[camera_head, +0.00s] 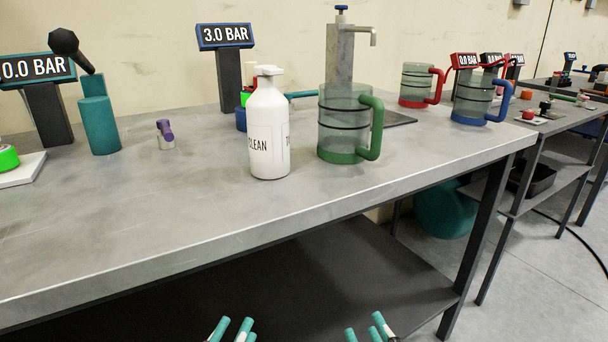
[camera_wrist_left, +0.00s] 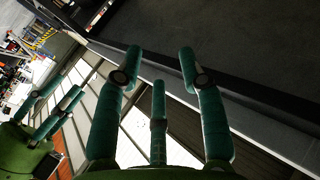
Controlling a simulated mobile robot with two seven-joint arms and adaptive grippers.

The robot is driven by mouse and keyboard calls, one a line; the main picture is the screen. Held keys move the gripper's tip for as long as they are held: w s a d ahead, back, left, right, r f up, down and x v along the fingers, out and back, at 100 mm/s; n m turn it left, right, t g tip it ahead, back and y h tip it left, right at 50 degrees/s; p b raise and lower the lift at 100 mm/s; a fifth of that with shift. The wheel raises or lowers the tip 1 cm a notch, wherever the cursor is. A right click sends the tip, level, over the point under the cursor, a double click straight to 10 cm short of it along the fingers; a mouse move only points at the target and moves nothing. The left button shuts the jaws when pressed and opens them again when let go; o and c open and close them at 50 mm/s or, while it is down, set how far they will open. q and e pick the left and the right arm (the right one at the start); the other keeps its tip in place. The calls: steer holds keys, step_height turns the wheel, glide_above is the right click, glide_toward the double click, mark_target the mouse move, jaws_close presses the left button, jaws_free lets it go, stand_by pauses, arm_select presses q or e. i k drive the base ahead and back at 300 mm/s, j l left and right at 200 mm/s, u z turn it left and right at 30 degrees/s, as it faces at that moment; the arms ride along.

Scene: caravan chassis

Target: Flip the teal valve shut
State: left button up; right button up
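I cannot tell which of these is the teal valve. My left gripper (camera_head: 232,332) is low at the bottom edge, in front of the bench and far from both. It is open and empty in the left wrist view (camera_wrist_left: 160,62). My right gripper (camera_head: 366,332) is also low in front, its fingers apart and empty.
A white bottle (camera_head: 268,130) and a green-handled jug (camera_head: 342,125) stand mid-bench. A small purple-topped part (camera_head: 165,135) sits left of the bottle. A teal-framed gauge (camera_head: 40,69) reads 0.0 BAR; a blue one (camera_head: 225,36) reads 3.0 BAR.

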mark_target(298, 94)
steer(key=l, duration=0.45)
steer(key=i+l+z, duration=0.1)
steer(key=l, duration=0.3)
steer(key=i+l, duration=0.1)
steer(key=l, duration=0.35)
steer(key=i+l+z, duration=0.1)
steer(key=l, duration=0.3)
steer(key=i+l+z, duration=0.1)
steer(key=l, duration=0.35)
steer(key=i+l, duration=0.1)
steer(key=l, duration=0.3)
